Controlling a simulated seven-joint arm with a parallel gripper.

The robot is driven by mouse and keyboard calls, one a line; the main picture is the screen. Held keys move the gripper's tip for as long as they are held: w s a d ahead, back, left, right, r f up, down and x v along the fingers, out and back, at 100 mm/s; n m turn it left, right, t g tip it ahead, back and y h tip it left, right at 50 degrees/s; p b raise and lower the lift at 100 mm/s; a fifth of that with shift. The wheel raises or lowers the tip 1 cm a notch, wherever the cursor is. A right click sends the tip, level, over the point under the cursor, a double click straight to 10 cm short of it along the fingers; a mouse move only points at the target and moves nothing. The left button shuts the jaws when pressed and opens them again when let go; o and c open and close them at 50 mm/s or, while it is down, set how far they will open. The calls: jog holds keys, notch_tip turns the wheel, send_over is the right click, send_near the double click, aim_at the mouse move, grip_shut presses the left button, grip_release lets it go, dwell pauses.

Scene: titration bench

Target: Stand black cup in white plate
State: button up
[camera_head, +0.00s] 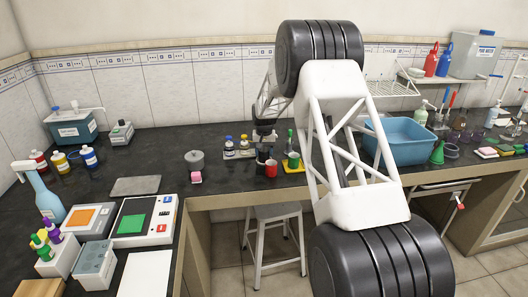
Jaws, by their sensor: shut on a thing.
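My gripper (264,148) is small and dark in the head view, low over the back bench near its front edge, pointing down. It is shut on a small dark thing just below the fingers, which looks like the black cup (261,157); dark on dark, its outline is hard to make out. I cannot tell whether it touches the bench. A white flat rectangular piece (148,273), perhaps the white plate, lies on the left bench at the bottom of the view, well to the left of my gripper. Its upper face looks bare.
Close right of the gripper are a red cup (271,168) and a green cup (293,159) on a yellow mat (294,168). Small bottles (229,145) stand behind. A grey pot (195,160) and pink block (196,177) are left. A balance (144,221) stands on the left bench.

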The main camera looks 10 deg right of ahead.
jog(key=o, duration=1.1)
jog(key=shift+o, duration=0.2)
jog(key=shift+r, duration=0.1)
jog(key=shift+r, duration=2.9)
